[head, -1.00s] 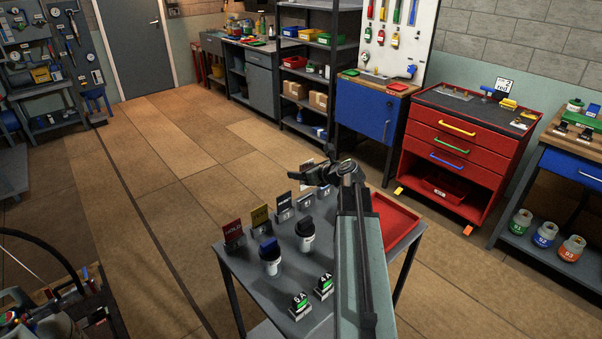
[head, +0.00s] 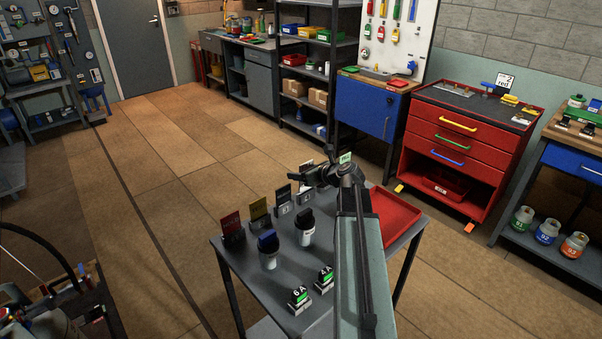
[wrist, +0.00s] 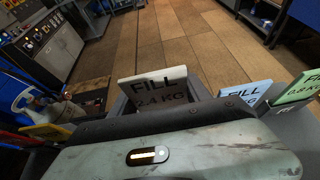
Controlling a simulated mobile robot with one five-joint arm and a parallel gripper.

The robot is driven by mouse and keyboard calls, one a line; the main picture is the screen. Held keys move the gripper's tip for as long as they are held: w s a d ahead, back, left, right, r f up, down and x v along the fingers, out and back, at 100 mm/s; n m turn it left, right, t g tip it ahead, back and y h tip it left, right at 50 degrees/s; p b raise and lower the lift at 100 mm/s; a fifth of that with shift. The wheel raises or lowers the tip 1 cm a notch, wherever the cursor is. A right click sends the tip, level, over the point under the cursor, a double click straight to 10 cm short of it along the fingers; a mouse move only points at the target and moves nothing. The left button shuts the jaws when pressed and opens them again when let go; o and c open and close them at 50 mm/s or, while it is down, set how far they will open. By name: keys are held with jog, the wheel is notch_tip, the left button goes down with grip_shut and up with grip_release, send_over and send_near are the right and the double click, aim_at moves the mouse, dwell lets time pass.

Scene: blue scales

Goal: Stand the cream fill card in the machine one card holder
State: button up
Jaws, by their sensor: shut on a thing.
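The cream fill card (wrist: 155,88), lettered FILL 2.4 KG, stands nearly upright just past my gripper's body in the wrist view. Its lower edge is hidden there. In the head view a pale card (head: 307,166), likely the same one, shows at the far edge of the grey cart. My gripper (head: 319,177) is at this card, low over the cart's far side, and is shut on it. The fingertips are hidden in the wrist view. I cannot tell which holder belongs to machine one.
A blue fill card (wrist: 246,93) and a green fill card (wrist: 298,87) stand to the right. On the cart (head: 262,296) are a red card (head: 231,222), a yellow card (head: 258,208), dark-capped jars and a red tray (head: 397,222). A red drawer cabinet (head: 455,150) stands beyond.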

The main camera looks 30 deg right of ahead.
aim_at(301, 183)
jog(key=shift+f+b, duration=1.3)
jog(key=shift+f, duration=0.25)
jog(key=shift+f+b, duration=0.9)
jog(key=o, duration=1.7)
jog(key=p+v, duration=0.3)
jog(key=v, duration=0.5)
